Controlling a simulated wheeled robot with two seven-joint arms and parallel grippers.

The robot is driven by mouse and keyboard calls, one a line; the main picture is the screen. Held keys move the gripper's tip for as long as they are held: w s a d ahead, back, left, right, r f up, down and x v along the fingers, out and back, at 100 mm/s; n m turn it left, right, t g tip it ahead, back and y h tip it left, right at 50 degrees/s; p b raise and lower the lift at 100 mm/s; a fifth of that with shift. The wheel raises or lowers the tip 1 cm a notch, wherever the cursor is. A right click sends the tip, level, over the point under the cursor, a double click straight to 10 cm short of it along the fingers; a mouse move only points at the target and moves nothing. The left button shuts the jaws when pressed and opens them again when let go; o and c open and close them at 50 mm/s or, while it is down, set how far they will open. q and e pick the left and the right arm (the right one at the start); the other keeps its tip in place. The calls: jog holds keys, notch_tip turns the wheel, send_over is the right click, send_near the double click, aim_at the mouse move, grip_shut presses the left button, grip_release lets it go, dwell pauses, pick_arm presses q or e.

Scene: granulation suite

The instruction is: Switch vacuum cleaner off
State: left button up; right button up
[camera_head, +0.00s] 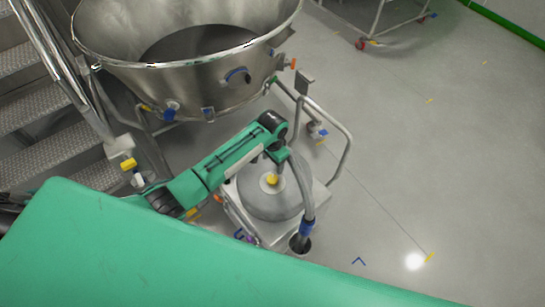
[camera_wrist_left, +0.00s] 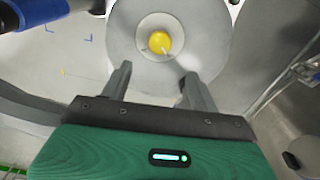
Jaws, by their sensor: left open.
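The vacuum cleaner (camera_head: 268,199) stands on the floor at the picture's lower middle, a steel drum with a domed lid on a wheeled frame. A yellow knob (camera_head: 271,180) sits on a pale round plate at the top of the lid. The knob also shows in the left wrist view (camera_wrist_left: 159,43), ahead of the fingertips, with small pale prongs at its lower edge. My left gripper (camera_wrist_left: 155,75) is open and empty, its two fingers spread below the knob and apart from it. In the head view my green left arm reaches over the lid. My right gripper is not in view.
A hose with a blue cuff (camera_head: 307,227) rises at the vacuum's right front. A bent metal handle (camera_head: 345,150) stands behind it. A large steel bowl (camera_head: 215,90) stands behind and left, near metal stairs (camera_head: 40,115).

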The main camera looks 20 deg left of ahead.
pick_arm(q)
jog(key=shift+r, duration=1.25)
